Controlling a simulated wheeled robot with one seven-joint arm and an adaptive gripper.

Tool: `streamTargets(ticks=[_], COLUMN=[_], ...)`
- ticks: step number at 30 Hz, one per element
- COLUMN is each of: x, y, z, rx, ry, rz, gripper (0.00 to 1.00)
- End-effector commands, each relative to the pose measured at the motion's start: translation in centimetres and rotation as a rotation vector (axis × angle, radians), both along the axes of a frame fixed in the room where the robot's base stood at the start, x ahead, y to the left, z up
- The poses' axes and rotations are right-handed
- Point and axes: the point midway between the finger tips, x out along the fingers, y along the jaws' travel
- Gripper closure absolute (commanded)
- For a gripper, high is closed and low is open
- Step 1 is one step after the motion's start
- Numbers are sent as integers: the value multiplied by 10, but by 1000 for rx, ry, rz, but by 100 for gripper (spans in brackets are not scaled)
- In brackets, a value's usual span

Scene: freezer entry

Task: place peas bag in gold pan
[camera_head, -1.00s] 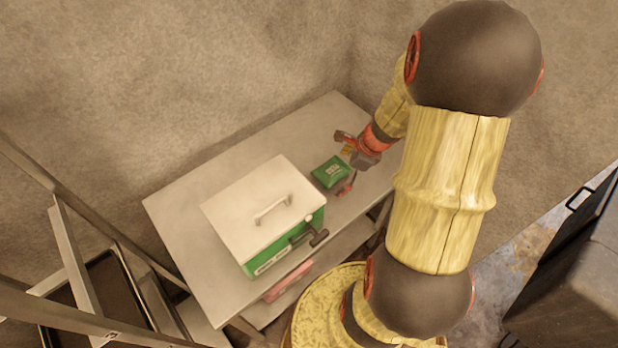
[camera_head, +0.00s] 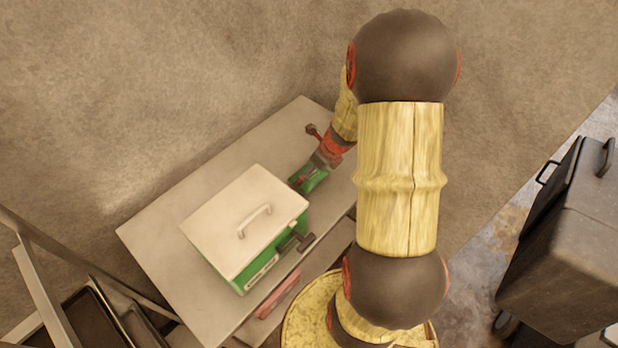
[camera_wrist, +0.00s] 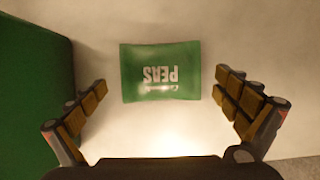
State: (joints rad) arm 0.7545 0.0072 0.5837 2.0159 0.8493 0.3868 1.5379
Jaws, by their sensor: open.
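The green peas bag (camera_wrist: 161,72) lies flat on the grey table, its white lettering upside down in the wrist view. In the head view the bag (camera_head: 314,181) is partly covered by my gripper (camera_head: 306,178). In the wrist view my gripper (camera_wrist: 160,100) is open, with one finger to each side of the bag and clear space between. The bag sits a little beyond the fingertips, and nothing is held. I see no gold pan in either view.
A green box with a white lid and handle (camera_head: 246,222) stands on the table (camera_head: 160,232) close left of the bag. Metal racks with dark trays (camera_head: 75,325) are at lower left. A dark wheeled bin (camera_head: 565,240) stands at right. A pinkish object (camera_head: 278,295) lies on the lower shelf.

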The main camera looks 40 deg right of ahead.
Motion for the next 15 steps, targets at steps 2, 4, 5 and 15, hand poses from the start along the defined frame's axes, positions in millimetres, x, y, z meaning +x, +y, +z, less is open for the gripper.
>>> streamTargets(ticks=[2,4,5,15], x=[4,8,9,10], y=[0,0,0,0], z=[-17,-24,-27,-27], rx=[1,0,-1,0], ry=[2,2,2,1], rz=[2,1,1,1], gripper=[0,0,0,5])
